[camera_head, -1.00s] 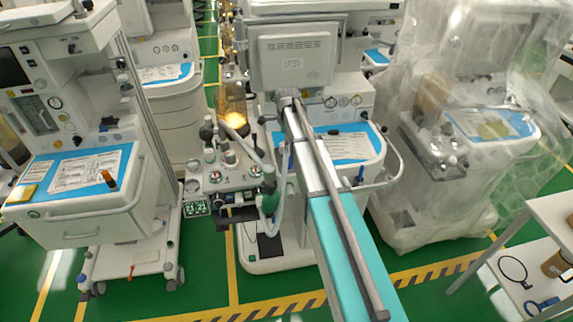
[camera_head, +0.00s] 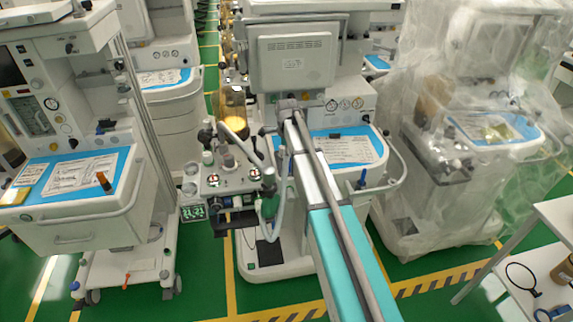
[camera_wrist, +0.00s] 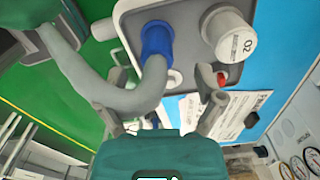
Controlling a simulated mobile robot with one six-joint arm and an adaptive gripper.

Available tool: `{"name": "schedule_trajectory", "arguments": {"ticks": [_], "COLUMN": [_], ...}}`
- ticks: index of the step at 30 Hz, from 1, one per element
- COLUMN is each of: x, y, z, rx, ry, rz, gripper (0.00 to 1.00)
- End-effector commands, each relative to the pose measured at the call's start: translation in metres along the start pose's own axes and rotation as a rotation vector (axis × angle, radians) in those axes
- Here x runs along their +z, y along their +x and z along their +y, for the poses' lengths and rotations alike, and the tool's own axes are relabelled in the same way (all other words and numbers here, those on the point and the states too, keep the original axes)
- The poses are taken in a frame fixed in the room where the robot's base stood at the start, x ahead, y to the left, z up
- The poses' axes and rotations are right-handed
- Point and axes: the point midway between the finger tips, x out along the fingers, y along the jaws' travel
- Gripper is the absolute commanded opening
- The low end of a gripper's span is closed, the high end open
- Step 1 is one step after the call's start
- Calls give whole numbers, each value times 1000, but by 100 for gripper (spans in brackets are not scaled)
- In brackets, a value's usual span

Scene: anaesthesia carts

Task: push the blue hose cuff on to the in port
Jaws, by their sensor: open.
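The blue hose cuff (camera_wrist: 157,40) shows in the wrist view at the end of a thick grey hose (camera_wrist: 125,98), against the grey block (camera_wrist: 187,25). I cannot tell how far it sits on a port. The hose bends down and left from it. A pale round port (camera_wrist: 172,78) lies just below right of the cuff; its label is not visible. My gripper (camera_wrist: 163,80) is open, its grey fingers on either side of the hose and below the cuff. In the head view my gripper is hard to make out near the block (camera_head: 225,180).
A white cylinder marked O2 (camera_wrist: 232,42) and a red knob (camera_wrist: 222,79) stand right of the cuff. The middle cart's blue worktop (camera_head: 372,150) has a paper on it. A plastic-wrapped cart (camera_head: 470,120) stands right, another cart (camera_head: 70,200) left.

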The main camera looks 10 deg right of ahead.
Motion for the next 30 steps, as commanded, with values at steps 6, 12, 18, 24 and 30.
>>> {"name": "schedule_trajectory", "arguments": {"ticks": [6, 12, 18, 24, 30], "x": [0, 0, 1, 1, 1], "y": [2, 13, 29, 43, 52], "z": [0, 1, 3, 3, 3], "rx": [0, 0, 0, 0, 0], "ry": [0, 0, 0, 1, 0], "rz": [0, 0, 0, 0, 0], "gripper": [86, 86, 86, 86, 86]}}
